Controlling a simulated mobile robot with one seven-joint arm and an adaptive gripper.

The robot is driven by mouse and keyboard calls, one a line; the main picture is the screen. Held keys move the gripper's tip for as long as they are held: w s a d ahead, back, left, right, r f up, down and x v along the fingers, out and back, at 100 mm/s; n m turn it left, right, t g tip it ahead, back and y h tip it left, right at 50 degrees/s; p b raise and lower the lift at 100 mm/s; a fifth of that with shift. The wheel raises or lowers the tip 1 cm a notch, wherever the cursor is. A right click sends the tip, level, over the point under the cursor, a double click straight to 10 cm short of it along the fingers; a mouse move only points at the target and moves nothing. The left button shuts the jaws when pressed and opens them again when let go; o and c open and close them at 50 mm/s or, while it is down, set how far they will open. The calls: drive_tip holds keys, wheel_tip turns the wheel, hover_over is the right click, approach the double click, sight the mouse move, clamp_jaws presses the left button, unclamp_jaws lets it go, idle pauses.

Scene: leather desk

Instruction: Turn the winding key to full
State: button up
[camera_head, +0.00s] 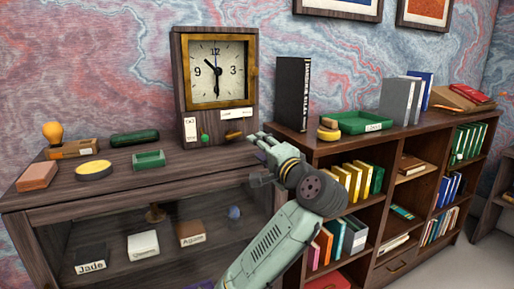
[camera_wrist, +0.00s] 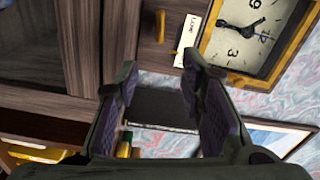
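The wooden clock (camera_head: 218,75) with a gold-framed dial stands upright on the desk, its dial also in the wrist view (camera_wrist: 248,25). The winding key seems to be the brass piece (camera_head: 233,135) low on the clock's front, under a white label. A brass piece (camera_wrist: 161,25), likely the same key, shows in the wrist view beyond my fingertips. My gripper (camera_head: 262,140) is just right of the key in the head view, apart from it. In the wrist view my gripper (camera_wrist: 160,68) is open, with nothing between its fingers.
A green knob (camera_head: 205,138) sits left of the key. A black book (camera_head: 291,93) and a green tray (camera_head: 352,122) stand right of the clock. A green box (camera_head: 148,159) and a yellow oval piece (camera_head: 92,170) lie on the desk at left.

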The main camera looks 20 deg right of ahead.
sight(235, 136)
drive_tip(key=shift+o, duration=1.3)
drive_tip(key=n, duration=0.3)
drive_tip(key=shift+o, duration=1.3)
drive_tip(key=n, duration=0.6)
drive_tip(key=shift+w+a, duration=0.15)
drive_tip(key=shift+a, duration=0.15)
drive_tip(key=shift+o, duration=0.3)
drive_tip(key=n, duration=0.5)
drive_tip(key=shift+w+a+b, duration=0.25)
drive_tip(key=shift+a+b, duration=0.1)
drive_tip(key=shift+a, duration=0.05)
drive_tip(key=w+n+p, duration=0.1)
drive_tip(key=w, duration=0.2)
drive_tip(key=w+n+p, duration=0.1)
drive_tip(key=w, duration=0.3)
drive_tip(key=w+a+n+p, duration=0.1)
drive_tip(key=w, duration=0.2)
drive_tip(key=shift+w+n+p, duration=0.15)
drive_tip(key=shift+n+p, duration=0.25)
drive_tip(key=shift+w+f, duration=0.15)
drive_tip(key=shift+w, duration=0.3)
drive_tip(key=c, duration=1.2)
